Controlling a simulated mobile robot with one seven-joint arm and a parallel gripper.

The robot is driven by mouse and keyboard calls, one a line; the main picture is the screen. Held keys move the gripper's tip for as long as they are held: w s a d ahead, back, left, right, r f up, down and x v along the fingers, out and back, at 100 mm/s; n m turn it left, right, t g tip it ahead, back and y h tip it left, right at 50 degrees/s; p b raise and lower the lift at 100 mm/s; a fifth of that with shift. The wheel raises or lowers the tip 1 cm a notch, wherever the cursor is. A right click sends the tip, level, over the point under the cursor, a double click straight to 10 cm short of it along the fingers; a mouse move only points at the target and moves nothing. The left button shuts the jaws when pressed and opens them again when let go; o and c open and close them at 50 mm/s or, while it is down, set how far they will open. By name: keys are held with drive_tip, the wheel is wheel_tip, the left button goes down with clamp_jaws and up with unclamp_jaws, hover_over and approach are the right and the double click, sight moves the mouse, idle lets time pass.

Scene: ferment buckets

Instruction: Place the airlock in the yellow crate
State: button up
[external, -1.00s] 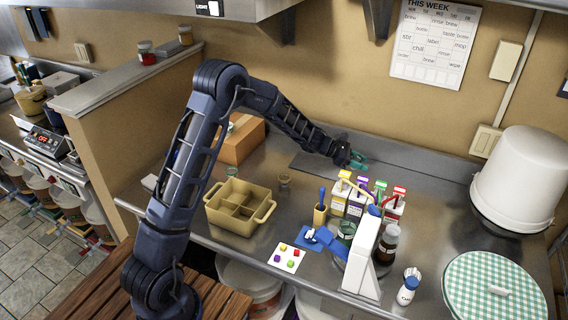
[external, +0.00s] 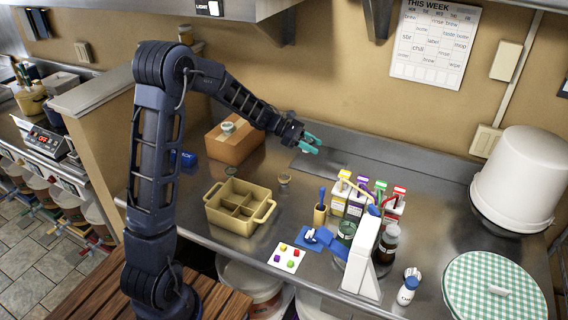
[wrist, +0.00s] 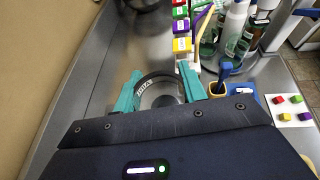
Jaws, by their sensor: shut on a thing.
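My gripper (external: 311,144) is raised above the back of the steel counter, its teal fingers pointing right. It also shows in the wrist view (wrist: 159,70), shut on a round, partly clear piece with a dark lettered band (wrist: 148,79). This piece appears to be the airlock, but its full shape is hidden by the fingers and wrist. In the external view it is too small to make out. The yellow crate (external: 229,222), tan-yellow with compartments and two handles, stands on the counter, left of and nearer than my gripper. The compartments in view look empty.
A cardboard box (external: 231,146) stands behind the crate, and a small jar (external: 285,181) sits to the crate's right. Several colour-topped cartons (external: 358,199), a blue-handled tool in a yellow holder (external: 320,212) and bottles (external: 388,243) crowd the right. Counter behind the jar is clear.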

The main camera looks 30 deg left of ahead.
drive_tip(key=s+a+r, duration=0.1)
drive_tip(key=s+a, duration=0.7)
drive_tip(key=s, duration=0.1)
drive_tip(key=m+g, duration=0.2)
hover_over(240, 206)
drive_tip(key=d, duration=0.5)
wheel_tip(240, 206, down, 18)
drive_tip(key=shift+w+a+f, duration=0.1)
drive_tip(key=shift+f, duration=0.05)
drive_tip(key=shift+f, duration=0.15)
drive_tip(key=o, duration=0.9)
drive_tip(key=shift+o, duration=0.2)
